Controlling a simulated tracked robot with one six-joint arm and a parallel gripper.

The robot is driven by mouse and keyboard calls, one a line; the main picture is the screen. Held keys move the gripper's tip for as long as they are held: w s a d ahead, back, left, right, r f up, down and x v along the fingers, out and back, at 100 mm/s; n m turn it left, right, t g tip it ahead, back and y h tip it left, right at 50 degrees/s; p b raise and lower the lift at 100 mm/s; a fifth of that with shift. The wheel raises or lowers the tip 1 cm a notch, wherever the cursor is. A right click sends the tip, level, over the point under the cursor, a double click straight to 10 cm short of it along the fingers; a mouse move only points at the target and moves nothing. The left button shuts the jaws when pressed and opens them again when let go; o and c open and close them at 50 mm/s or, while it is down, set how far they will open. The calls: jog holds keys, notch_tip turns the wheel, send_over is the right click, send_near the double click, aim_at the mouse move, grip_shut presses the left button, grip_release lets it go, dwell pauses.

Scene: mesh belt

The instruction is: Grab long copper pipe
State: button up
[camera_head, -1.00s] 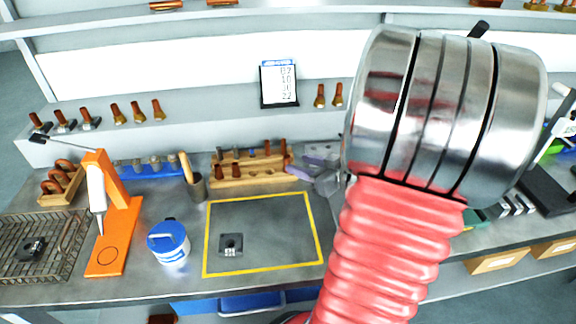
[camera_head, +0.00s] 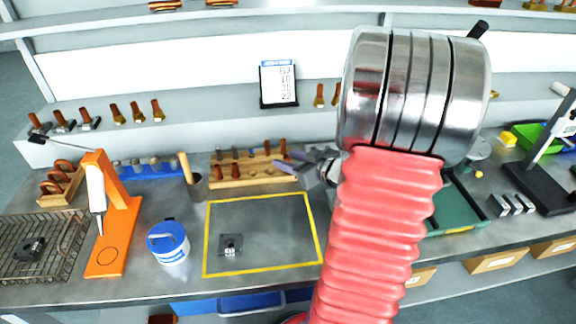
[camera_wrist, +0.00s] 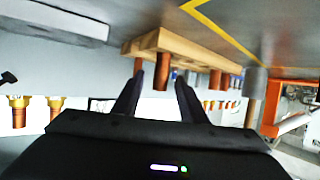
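A wooden rack (camera_head: 250,180) stands at the back of the bench and holds several upright copper pipes, among them one at its left part (camera_head: 233,171). My gripper (camera_head: 277,161) is at the rack's right end with its fingers pointing left. The wrist view is upside down; there my gripper (camera_wrist: 153,80) is open, with a copper pipe (camera_wrist: 162,72) showing between its fingers, and a second pipe near the left finger. The rack (camera_wrist: 185,52) fills the upper middle there. I cannot tell whether a finger touches a pipe, or which pipe is the long one.
A yellow-outlined area (camera_head: 265,235) with a small dark block (camera_head: 230,245) lies in front of the rack. More copper fittings stand on the shelf (camera_head: 210,122). An orange stand (camera_head: 118,235) is left.

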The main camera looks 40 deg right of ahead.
jog(key=shift+w+f, duration=0.25)
jog(key=shift+w, duration=0.2)
grip_shut()
dwell(0.5)
